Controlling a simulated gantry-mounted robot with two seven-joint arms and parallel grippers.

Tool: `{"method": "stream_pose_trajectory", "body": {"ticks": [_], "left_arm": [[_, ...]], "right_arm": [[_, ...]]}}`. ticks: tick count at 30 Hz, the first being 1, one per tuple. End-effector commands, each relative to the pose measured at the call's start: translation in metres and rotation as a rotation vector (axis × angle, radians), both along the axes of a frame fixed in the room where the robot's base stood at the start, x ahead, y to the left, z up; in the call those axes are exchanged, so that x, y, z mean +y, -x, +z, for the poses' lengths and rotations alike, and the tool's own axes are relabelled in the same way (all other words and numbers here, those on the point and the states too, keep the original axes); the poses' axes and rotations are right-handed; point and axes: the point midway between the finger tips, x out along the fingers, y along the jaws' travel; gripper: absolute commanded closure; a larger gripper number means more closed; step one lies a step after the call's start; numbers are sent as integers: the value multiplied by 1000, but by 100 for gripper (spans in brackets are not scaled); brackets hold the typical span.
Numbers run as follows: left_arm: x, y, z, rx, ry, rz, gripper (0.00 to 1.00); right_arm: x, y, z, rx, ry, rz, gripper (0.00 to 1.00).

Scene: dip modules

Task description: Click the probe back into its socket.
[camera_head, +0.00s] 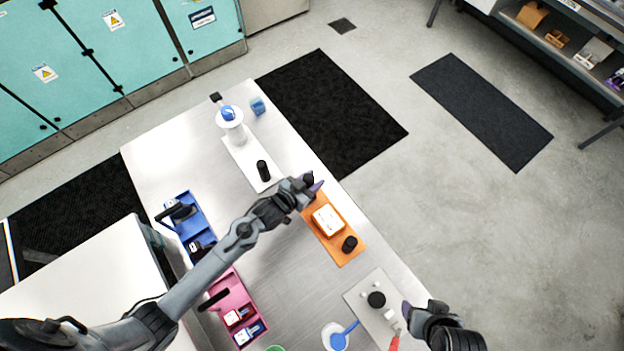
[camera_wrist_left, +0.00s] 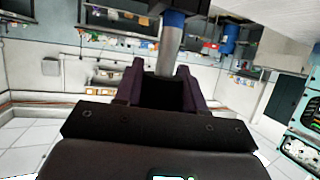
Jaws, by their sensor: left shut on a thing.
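My left gripper (camera_head: 311,183) is over the far end of an orange board (camera_head: 345,257), its purple fingers shut on the probe. In the left wrist view the probe (camera_wrist_left: 169,50) is a grey metal rod with a blue collar and dark top, standing up between the fingers. In the head view the probe is mostly hidden by the gripper. The orange board carries a white block (camera_head: 327,220) and a black round part (camera_head: 349,244). I cannot tell which part is the socket. My right gripper (camera_head: 420,309) is at the lower right, beside a grey board (camera_head: 356,294); its jaw opening is unclear.
A white board (camera_head: 243,158) holds a white blue-topped device (camera_head: 230,116) and a black cylinder (camera_head: 263,171). Blue (camera_head: 205,216) and pink (camera_head: 221,287) trays line the table's left edge. A white dish with a blue handle (camera_head: 340,339) is at the front.

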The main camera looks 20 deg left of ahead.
Motion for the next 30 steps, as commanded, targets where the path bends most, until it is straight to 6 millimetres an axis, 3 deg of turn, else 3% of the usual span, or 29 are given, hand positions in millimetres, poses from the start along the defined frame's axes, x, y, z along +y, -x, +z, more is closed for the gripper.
{"method": "stream_pose_trajectory", "body": {"ticks": [30], "left_arm": [[0, 0, -10, -1, 0, 0, 91]], "right_arm": [[-1, 0, -7, 0, 7, 4, 33]]}}
